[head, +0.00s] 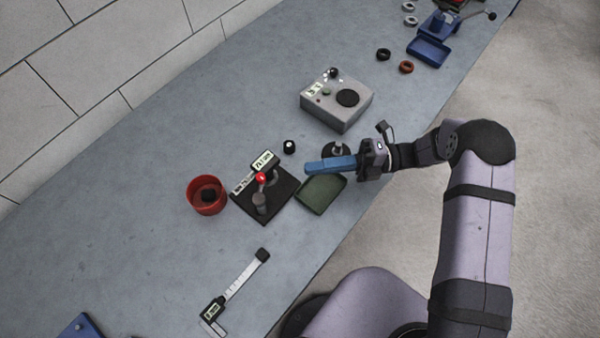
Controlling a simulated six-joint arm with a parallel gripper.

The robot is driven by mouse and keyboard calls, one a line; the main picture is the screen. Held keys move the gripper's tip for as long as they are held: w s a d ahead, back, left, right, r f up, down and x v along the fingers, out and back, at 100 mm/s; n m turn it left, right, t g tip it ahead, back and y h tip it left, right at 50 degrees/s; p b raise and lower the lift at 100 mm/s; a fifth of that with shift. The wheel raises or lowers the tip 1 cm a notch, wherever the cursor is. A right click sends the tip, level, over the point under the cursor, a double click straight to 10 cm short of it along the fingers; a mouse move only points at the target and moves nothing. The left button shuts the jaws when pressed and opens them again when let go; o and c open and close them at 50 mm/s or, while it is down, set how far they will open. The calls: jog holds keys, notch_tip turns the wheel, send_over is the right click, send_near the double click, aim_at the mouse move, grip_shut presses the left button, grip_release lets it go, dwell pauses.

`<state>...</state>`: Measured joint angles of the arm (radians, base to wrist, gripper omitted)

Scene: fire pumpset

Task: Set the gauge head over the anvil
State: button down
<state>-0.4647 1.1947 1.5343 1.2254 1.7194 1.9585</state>
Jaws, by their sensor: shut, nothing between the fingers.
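A gauge stand sits on a black square base plate (283,208) left of the middle of the bench. Its gauge head (263,161) has a light display with dark digits, and a red knob (261,177) shows in front of it. A short grey post (260,202) stands on the plate below the knob; I take it to be the anvil, but the parts overlap. Whether the head is directly over it I cannot tell. My gripper (309,168) is shut and empty, its blue fingers pointing left, to the right of the stand and apart from it.
A green tray (322,194) lies below my fingers. A dark disc with a post (336,149) is just behind them. A grey box (336,101) stands farther back, a red bowl (206,196) left. A caliper (239,283) lies in front.

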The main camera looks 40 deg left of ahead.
jog(key=w+b, duration=0.1)
jog(key=w, duration=0.1)
jog(key=w+d, duration=0.1)
jog(key=w, duration=0.2)
jog(key=shift+d+b, duration=0.2)
jog(key=shift+b, duration=0.15)
jog(key=shift+r, duration=0.1)
jog(key=s+d+r+n+t+h+p, duration=0.1)
jog(key=d+n+t+h, duration=0.5)
jog(key=d+n, duration=0.7)
jog(key=s+d+r+n+t+h+p, duration=0.1)
jog(key=d+n+t+h, duration=0.5)
jog(key=d+n, duration=0.7)
jog(key=s+d+r+t, duration=0.1)
jog(key=s+d, duration=0.1)
jog(key=d, duration=0.7)
jog(key=shift+d+r+p, duration=0.15)
jog(key=shift+d+p, duration=0.05)
jog(key=shift+p, duration=0.2)
